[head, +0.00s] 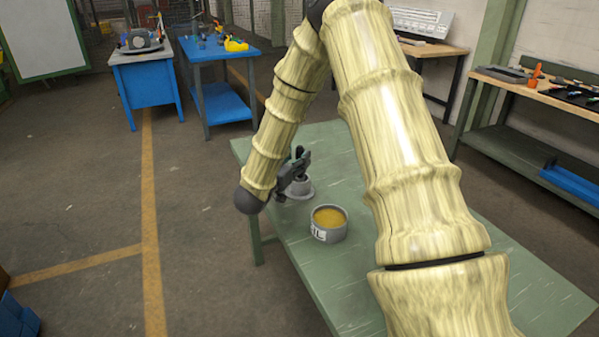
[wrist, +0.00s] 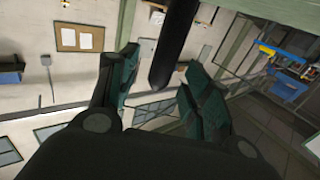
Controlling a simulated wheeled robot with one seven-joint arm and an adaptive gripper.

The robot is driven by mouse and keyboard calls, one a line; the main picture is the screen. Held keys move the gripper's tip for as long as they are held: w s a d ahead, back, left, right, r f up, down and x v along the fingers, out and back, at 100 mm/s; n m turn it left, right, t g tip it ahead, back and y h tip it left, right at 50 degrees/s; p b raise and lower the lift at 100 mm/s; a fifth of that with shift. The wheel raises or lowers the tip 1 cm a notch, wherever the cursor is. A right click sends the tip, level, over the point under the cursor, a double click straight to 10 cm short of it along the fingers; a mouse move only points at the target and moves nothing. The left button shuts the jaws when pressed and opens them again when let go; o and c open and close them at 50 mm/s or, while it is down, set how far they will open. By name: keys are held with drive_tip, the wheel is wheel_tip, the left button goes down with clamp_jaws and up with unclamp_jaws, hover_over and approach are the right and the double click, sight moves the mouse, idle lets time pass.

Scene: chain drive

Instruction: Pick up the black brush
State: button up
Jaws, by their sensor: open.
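In the wrist view, my gripper (wrist: 163,88) is open, with one dark finger on each side. A black rod with a rounded end (wrist: 175,42) comes in from the top edge and reaches between the fingers, with a gap on both sides. It may be the black brush's handle; its other end is out of view. In the head view, my gripper (head: 301,160) shows small and dark beside my forearm, above the green table. Just below it stands a grey round base (head: 298,190). I cannot make out the brush clearly there.
A grey can with yellow contents (head: 330,222) stands on the green table (head: 345,290), near the grey base. My arm hides much of the table's right side. Blue tables (head: 222,112) stand at the back left, and a workbench (head: 535,95) at the right.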

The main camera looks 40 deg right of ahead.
sight(298, 155)
drive_tip(key=x, duration=0.3)
drive_tip(key=shift+w+d+f, duration=0.1)
drive_tip(key=shift+w, duration=0.1)
drive_tip(key=shift+c, duration=0.5)
clamp_jaws()
